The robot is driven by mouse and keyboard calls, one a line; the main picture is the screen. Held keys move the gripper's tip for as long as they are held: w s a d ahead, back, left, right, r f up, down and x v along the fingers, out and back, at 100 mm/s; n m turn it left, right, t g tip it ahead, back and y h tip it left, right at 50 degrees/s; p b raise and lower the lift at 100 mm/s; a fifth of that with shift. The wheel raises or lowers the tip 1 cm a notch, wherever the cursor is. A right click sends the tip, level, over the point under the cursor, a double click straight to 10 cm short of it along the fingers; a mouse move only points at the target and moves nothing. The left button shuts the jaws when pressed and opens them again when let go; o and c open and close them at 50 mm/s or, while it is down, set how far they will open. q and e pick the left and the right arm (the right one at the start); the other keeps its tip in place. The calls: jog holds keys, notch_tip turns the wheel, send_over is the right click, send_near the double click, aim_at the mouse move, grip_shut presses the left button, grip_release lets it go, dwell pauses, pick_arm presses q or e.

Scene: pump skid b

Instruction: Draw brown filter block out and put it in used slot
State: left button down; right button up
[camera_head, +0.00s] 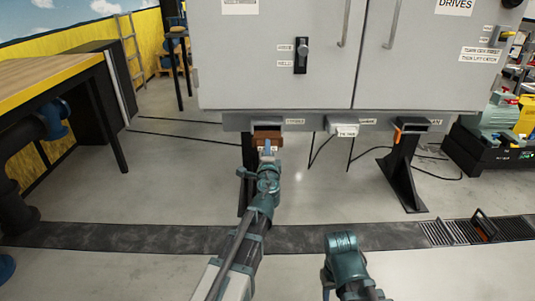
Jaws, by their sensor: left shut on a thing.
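The brown filter block (267,138) is at the left opening under the grey cabinet's lower edge. My left gripper (268,151) is shut on its front, at the end of my arm reaching up from the bottom. How far the block sits inside the opening cannot be told. To the right on the same rail are a white box (345,130) and a bracket-like holder with an orange edge (397,134). Small labels stand beside these places but are too small to read, so I cannot tell which is the used slot. My right arm shows at bottom centre; its fingertips are not visible.
The grey cabinet (270,60) fills the upper middle. Black support legs (404,175) and hanging cables stand below it. A wooden-topped bench (50,72) is at left, a green pump (497,115) at right. A dark floor strip with grating (470,230) crosses the front.

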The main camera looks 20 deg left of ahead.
aim_at(267, 136)
pick_arm(q)
jog(key=shift+x, duration=1.2)
jog(key=shift+x, duration=3.5)
jog(key=c, duration=0.6)
grip_release()
jog(key=shift+s, duration=0.1)
jog(key=v, duration=1.3)
jog(key=shift+s+d, duration=0.1)
jog(key=shift+s, duration=0.2)
